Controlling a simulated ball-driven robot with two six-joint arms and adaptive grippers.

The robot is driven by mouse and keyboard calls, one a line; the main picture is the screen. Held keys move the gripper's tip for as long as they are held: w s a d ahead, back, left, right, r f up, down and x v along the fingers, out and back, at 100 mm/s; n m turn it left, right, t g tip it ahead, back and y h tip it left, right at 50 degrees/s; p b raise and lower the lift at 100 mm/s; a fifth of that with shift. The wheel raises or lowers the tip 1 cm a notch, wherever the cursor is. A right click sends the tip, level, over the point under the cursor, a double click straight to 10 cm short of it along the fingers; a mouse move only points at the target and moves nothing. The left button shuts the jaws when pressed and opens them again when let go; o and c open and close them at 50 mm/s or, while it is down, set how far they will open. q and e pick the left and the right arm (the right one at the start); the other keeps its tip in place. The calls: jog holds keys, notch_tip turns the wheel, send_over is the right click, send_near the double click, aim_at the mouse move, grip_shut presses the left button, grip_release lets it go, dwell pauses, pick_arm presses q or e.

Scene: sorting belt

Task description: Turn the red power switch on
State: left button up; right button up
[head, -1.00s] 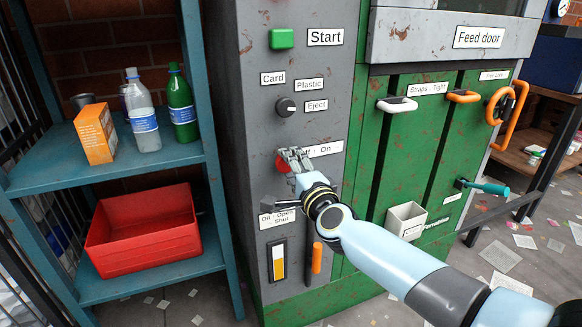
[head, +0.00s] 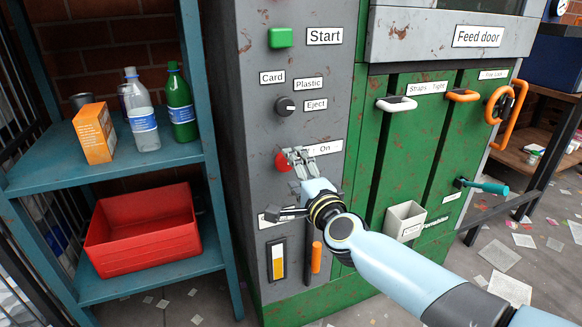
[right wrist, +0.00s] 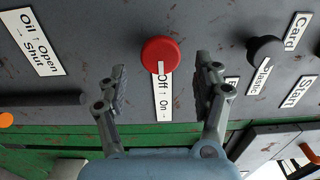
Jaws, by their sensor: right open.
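The red power switch (head: 283,162) is a round red knob on the grey machine panel (head: 255,200), partly hidden by my right gripper in the head view. In the right wrist view the red switch (right wrist: 161,55) shows a white mark at its rim beside the label "Off - On" (right wrist: 163,95). My right gripper (head: 297,160) is open and empty. In the right wrist view its fingers (right wrist: 162,78) stand either side of the label, with the knob just beyond the tips and roughly between them. No contact with the knob shows. My left gripper is out of view.
A dark selector knob (head: 285,107) and green Start button (head: 281,38) are above. A dark Oil lever (head: 275,212) is below, close to my gripper. Green strap panels (head: 400,150) are right. A teal shelf (head: 160,158) with bottles and a red bin (head: 150,265) stands left.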

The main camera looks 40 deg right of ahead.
jog(key=v, duration=0.9)
jog(key=shift+s, duration=0.15)
jog(key=shift+a, duration=0.1)
jog(key=s+a+f+n+g+y, duration=0.1)
jog(key=s+f+n+g, duration=0.3)
jog(key=f, duration=0.6)
jog(key=s+a+f+n+g+y, duration=0.1)
jog(key=s+f+n, duration=0.2)
jog(key=s+f, duration=0.5)
jog(key=s+f+n+g+y, duration=0.1)
jog(key=s+f+n+g, duration=0.25)
jog(key=f, duration=0.85)
jog(key=s+f+n+g, duration=0.2)
jog(key=s+f+n, duration=0.1)
jog(key=s, duration=0.6)
jog(key=s+f+n+g, duration=0.3)
jog(key=s+f, duration=0.3)
jog(key=s, duration=0.4)
jog(key=s+f+n+g, duration=0.3)
jog(key=s+f+n, duration=0.1)
jog(key=s, duration=0.6)
jog(key=shift+s+a+f+n, duration=0.15)
jog(key=shift+a+f+n, duration=0.2)
jog(key=shift+f, duration=0.25)
